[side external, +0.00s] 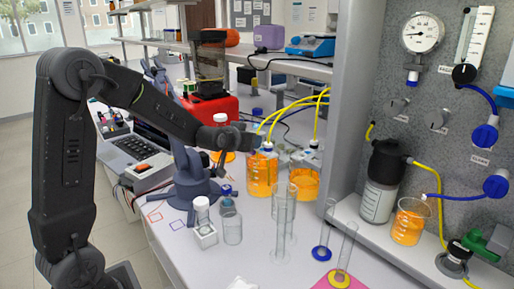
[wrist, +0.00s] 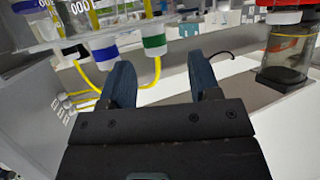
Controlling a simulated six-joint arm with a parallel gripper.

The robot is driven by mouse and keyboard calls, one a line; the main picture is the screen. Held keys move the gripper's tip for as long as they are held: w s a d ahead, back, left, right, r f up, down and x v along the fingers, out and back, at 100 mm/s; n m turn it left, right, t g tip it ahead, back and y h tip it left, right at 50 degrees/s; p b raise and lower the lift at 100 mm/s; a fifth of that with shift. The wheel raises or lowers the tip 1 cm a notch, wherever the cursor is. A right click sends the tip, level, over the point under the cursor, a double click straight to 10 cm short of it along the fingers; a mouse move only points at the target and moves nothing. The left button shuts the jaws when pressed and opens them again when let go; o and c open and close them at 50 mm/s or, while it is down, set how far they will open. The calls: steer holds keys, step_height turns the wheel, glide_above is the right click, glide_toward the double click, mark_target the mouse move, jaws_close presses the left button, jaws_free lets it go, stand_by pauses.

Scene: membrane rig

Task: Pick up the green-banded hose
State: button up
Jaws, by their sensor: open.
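In the wrist view, a white connector with a green band (wrist: 154,44) hangs at the top, with a yellow hose (wrist: 156,72) curving down from it. My gripper (wrist: 160,62) is open and empty. The green band shows between its two blue fingers, nearer the left one. I cannot tell from this view how far beyond the fingertips it is. In the side view, my gripper (side external: 243,138) is above the bench, close to yellow hoses (side external: 289,112) that run down to the orange-liquid vessels. I cannot make out the green band there.
A blue-banded connector (wrist: 104,50) hangs left of the green-banded one. A jar of orange liquid (side external: 261,175) stands just below my gripper. Tall glass cylinders (side external: 281,225) and a clear bottle (side external: 231,222) stand in front. A grey panel (side external: 440,120) with gauges rises at right.

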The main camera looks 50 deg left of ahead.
steer(key=shift+d+x, duration=0.2)
steer(key=shift+x, duration=2.5)
steer(key=shift+f, duration=0.1)
